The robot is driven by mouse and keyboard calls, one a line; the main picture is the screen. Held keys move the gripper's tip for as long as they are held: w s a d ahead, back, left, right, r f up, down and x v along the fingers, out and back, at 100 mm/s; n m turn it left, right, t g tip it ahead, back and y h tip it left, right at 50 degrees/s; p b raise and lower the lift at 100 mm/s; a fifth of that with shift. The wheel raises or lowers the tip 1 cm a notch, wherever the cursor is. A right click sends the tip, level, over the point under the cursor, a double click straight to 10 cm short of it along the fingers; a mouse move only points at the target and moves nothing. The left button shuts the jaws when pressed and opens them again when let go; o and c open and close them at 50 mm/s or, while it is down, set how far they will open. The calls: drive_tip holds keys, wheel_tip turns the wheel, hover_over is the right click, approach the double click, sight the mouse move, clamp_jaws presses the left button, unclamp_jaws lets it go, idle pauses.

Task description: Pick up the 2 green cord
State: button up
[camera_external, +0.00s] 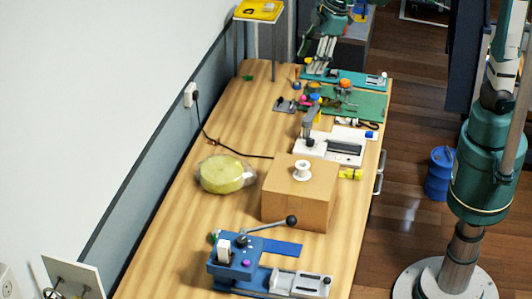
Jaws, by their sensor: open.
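I cannot make out two green cords for certain. A small dark green piece (247,77) lies at the far left of the wooden bench; it is too small to identify. A round yellow-green item in clear wrap (222,174) lies on the bench left of the cardboard box, and whether it is wound cord cannot be told. My teal arm stands at the right and runs up out of the picture. My gripper is not in view.
A cardboard box (297,195) carries a white spool (302,172). A blue lever device (236,258) stands in front. Behind are a white-based device (330,148), a green mat (368,106) with clutter and a teal machine (325,45). A black cable (232,149) crosses the bench.

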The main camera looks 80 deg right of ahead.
drive_tip(key=w+a+f+n+g, duration=0.1)
drive_tip(key=w+a+f+n, duration=0.1)
drive_tip(key=w+a+f, duration=0.45)
drive_tip(key=w+a+f+n, duration=0.2)
drive_tip(key=w+a, duration=0.2)
drive_tip(key=a, duration=0.5)
drive_tip(key=w+a+f+n+g, duration=0.1)
drive_tip(key=w+a+f+n, duration=0.1)
drive_tip(key=w+a+f, duration=0.35)
drive_tip(key=w+a+f+n, duration=0.1)
drive_tip(key=a+f, duration=0.5)
drive_tip(key=a, duration=0.1)
drive_tip(key=w+a+f+n+g+h, duration=0.1)
drive_tip(key=a+f+n, duration=0.1)
drive_tip(key=a+f, duration=0.5)
drive_tip(key=w+a+f+n+h, duration=0.1)
drive_tip(key=a+f+n, duration=0.1)
drive_tip(key=a+f, duration=0.4)
drive_tip(key=shift+a+f+g, duration=0.2)
drive_tip(key=shift+a+g, duration=0.2)
drive_tip(key=shift+a, duration=1.35)
drive_tip(key=shift+a+f+n, duration=0.3)
drive_tip(key=shift+a+f, duration=0.1)
drive_tip(key=shift+f, duration=0.1)
drive_tip(key=shift+f, duration=0.1)
drive_tip(key=shift+d+f, duration=0.2)
drive_tip(key=shift+f, duration=0.95)
drive_tip(key=shift+f, duration=0.1)
